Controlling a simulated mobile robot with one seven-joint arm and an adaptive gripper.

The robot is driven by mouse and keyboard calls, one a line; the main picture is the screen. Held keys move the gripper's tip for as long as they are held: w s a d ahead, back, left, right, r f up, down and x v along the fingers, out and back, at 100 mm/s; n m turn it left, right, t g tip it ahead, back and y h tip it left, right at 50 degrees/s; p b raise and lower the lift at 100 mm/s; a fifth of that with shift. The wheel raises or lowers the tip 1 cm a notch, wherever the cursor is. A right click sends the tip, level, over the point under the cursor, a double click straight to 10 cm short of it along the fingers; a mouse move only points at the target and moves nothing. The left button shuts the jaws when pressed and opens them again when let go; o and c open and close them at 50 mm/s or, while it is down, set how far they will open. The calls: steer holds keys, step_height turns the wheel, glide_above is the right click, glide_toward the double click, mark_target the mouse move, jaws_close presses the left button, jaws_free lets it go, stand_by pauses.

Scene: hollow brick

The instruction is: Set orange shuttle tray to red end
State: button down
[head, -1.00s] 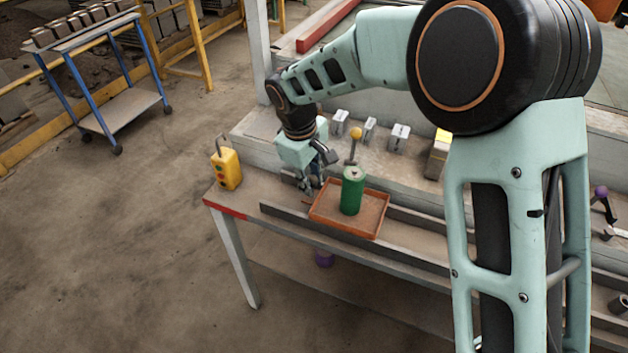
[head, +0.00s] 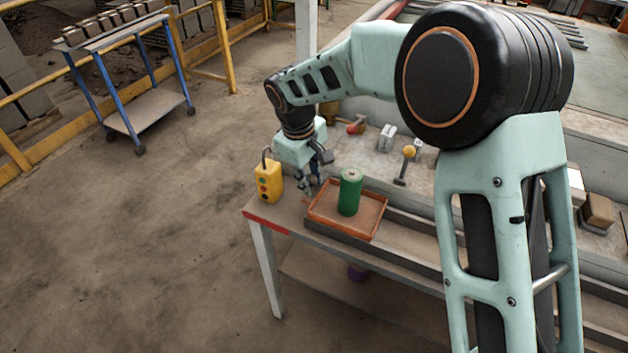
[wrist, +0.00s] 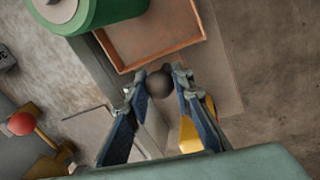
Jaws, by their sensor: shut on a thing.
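The orange shuttle tray (head: 330,225) sits between the rails on the bench, near its left end, which has a red edge (head: 265,221). A green cylinder (head: 349,193) stands upright in the tray. My gripper (head: 312,190) is at the tray's left side. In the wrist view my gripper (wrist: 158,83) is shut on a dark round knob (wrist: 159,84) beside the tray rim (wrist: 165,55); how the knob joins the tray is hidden. The green cylinder shows there too (wrist: 100,12), cut off by the frame.
A yellow control box (head: 269,182) stands at the bench's left end, close to my gripper. A lever with a yellow ball (head: 409,152) and grey blocks (head: 387,138) are behind the tray. A blue-legged cart (head: 150,105) stands on the floor at left. The floor in front is clear.

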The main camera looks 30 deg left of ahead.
steer(key=shift+a, duration=0.55)
steer(key=shift+a+r, duration=0.1)
steer(key=c, duration=1.7)
jaws_free()
steer(key=shift+a, duration=0.1)
steer(key=shift+o, duration=0.2)
step_height(320, 180, up, 12)
steer(key=s, duration=0.2)
steer(key=shift+s, duration=0.2)
steer(key=shift+w, duration=0.1)
